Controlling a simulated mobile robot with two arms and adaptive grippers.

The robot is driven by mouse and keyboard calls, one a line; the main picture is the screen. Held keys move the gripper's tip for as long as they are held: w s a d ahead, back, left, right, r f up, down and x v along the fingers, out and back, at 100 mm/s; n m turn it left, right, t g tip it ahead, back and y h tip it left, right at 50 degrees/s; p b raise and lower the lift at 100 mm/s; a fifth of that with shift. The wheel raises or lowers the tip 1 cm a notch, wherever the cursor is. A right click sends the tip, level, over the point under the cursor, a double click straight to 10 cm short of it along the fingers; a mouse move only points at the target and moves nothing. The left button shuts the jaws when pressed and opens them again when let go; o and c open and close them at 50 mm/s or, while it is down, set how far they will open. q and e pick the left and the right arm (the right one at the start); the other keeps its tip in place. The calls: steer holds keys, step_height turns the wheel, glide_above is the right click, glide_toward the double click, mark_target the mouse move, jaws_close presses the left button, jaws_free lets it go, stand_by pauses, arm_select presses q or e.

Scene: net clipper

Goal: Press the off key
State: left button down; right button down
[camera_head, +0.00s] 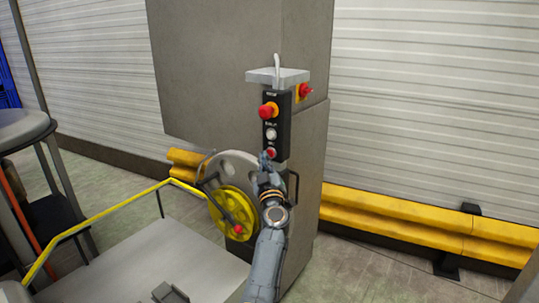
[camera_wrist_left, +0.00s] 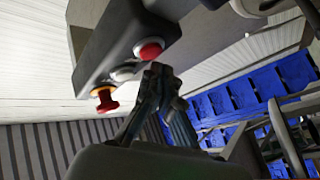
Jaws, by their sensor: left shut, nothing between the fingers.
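A dark control box (camera_head: 284,128) is mounted on the grey column. On its face are a red mushroom knob (camera_head: 267,110) with a yellow base, a white button (camera_head: 271,133), and a red button (camera_head: 271,152) at the bottom. My left gripper (camera_head: 263,160) is shut and empty, its tips just below the red button. In the left wrist view the tips (camera_wrist_left: 158,72) are close to the red button (camera_wrist_left: 150,51); I cannot tell whether they touch it. Any lettering is too small to read. My right gripper is not in view.
A yellow wheel (camera_head: 231,213) stands left of my left arm. A yellow rail (camera_head: 110,219) edges the grey platform (camera_head: 150,262). A yellow barrier (camera_head: 420,226) runs along the shutter wall.

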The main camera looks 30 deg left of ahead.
arm_select(q)
steer(key=shift+w, duration=0.3)
steer(key=shift+w, duration=0.4)
stand_by(0.6)
steer(key=shift+s+p, duration=0.75)
steer(key=shift+s, duration=0.1)
